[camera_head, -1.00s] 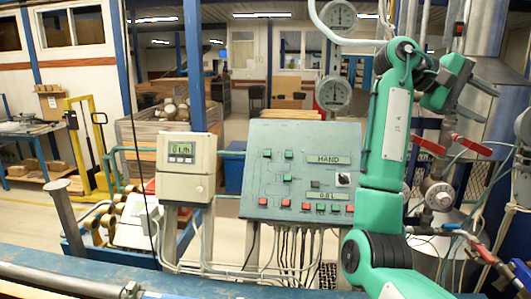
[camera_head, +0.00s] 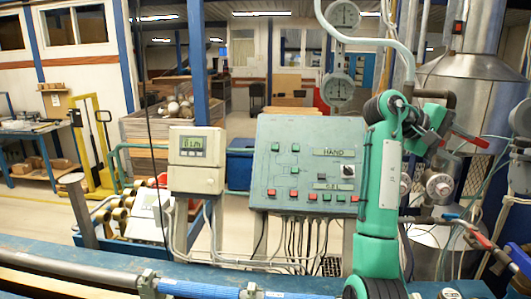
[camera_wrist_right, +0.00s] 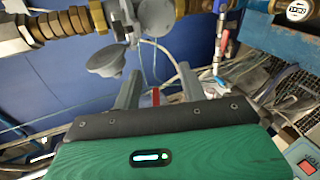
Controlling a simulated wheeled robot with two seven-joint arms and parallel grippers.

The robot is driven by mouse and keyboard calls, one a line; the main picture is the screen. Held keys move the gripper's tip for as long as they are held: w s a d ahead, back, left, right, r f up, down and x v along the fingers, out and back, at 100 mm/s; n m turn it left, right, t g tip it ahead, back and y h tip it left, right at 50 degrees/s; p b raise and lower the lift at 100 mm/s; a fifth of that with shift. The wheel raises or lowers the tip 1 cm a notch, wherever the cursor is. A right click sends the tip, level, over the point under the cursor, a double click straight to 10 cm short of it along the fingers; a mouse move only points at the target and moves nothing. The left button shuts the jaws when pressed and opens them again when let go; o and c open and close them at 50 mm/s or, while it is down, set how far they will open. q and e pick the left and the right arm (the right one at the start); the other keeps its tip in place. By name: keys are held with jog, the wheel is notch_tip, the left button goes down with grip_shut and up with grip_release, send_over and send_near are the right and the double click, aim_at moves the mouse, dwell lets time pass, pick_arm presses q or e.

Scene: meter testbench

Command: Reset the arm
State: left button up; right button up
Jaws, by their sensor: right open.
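My right arm stands at the right of the head view, its green links upright in front of the bench. Its gripper (camera_head: 445,128) is folded at the top of the arm, small and partly hidden there. In the right wrist view the gripper (camera_wrist_right: 159,92) shows two grey fingers spread apart with nothing between them. My left gripper is not in view.
A sloped control panel (camera_head: 270,175) with buttons stands left of my arm, with a meter (camera_head: 194,150) beside it. Two dial gauges, including the lower gauge (camera_head: 338,89), hang above. A blue pipe (camera_head: 200,288) crosses the front.

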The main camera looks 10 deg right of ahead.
notch_tip(320, 180, down, 19)
jog(key=w+a+n+t, duration=0.1)
jog(key=t, duration=0.3)
jog(key=s+a+f+n+t+y, duration=0.1)
jog(key=s+a+f+t+y, duration=0.15)
jog(key=f, duration=0.75)
jog(key=s+a+f+n+t+y, duration=0.15)
jog(key=s+a+f, duration=0.25)
jog(key=f, duration=0.5)
jog(key=s+a+f+g+y, duration=0.1)
jog(key=s+a+f+y, duration=0.2)
jog(key=s+a+f, duration=0.45)
jog(key=s+a+f+y, duration=0.3)
jog(key=s+a, duration=0.2)
jog(key=s, duration=0.5)
jog(key=s+a+f+g+y, duration=0.1)
jog(key=s+a+f+y, duration=0.4)
jog(key=s, duration=0.4)
notch_tip(320, 180, down, 31)
jog(key=s+g+h, duration=0.1)
jog(key=s+d+f+g, duration=0.1)
jog(key=s+d+f, duration=0.1)
jog(key=s+f, duration=1.6)
jog(key=shift+s+d+f+g+h, duration=0.3)
jog(key=shift+s+f, duration=0.05)
jog(key=shift+s, duration=0.2)
